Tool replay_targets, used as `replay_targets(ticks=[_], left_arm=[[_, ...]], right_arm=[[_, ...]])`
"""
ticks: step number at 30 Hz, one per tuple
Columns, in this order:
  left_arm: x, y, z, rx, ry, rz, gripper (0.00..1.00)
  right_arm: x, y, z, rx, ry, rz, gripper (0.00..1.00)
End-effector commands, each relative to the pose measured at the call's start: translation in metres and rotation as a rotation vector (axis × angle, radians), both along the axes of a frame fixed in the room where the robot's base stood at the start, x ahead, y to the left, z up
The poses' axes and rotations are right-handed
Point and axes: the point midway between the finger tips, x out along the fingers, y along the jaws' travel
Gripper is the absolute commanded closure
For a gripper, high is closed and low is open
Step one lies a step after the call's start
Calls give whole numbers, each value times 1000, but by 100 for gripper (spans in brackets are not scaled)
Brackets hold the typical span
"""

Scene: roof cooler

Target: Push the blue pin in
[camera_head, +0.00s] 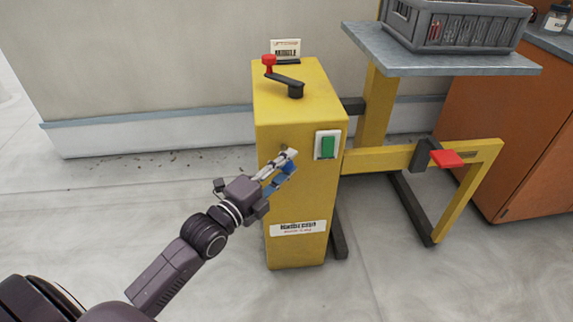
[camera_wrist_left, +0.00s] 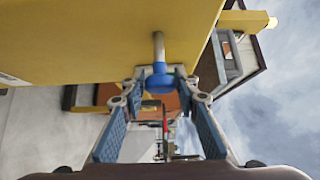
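The blue pin (camera_wrist_left: 159,82) shows in the left wrist view as a round blue knob on a pale grey shaft. The shaft stands out from a yellow surface, with a length of it visible between knob and surface. My left gripper (camera_wrist_left: 160,76) has its fingertips on both sides of the knob, with no clear gap. In the head view my left gripper (camera_head: 290,161) is at the front of the yellow post (camera_head: 300,205), left of its green button. The knob is hard to separate from the blue finger pads there. My right gripper is not in view.
The post carries a green button (camera_head: 328,146) and a crank with a red knob (camera_head: 268,62) on top. A yellow frame with a red pedal (camera_head: 446,158) is to the right. A grey crate (camera_head: 455,30) stands on a shelf (camera_head: 440,60). The floor at left is clear.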

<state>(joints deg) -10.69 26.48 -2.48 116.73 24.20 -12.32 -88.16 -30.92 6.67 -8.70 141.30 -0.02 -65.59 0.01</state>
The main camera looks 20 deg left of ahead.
Motion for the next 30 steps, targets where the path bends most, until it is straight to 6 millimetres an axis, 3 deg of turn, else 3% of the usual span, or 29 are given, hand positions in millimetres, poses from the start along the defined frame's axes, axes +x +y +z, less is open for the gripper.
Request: replay_targets(ticks=[7,14,22,30], left_arm=[[0,0,0,0,0,0,100],[1,1,0,1,1,0,100],[29,17,0,4,0,-1,100],[34,22,0,1,0,2,100]], right_arm=[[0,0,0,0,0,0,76],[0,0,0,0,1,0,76],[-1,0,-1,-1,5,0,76],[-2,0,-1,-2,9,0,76]])
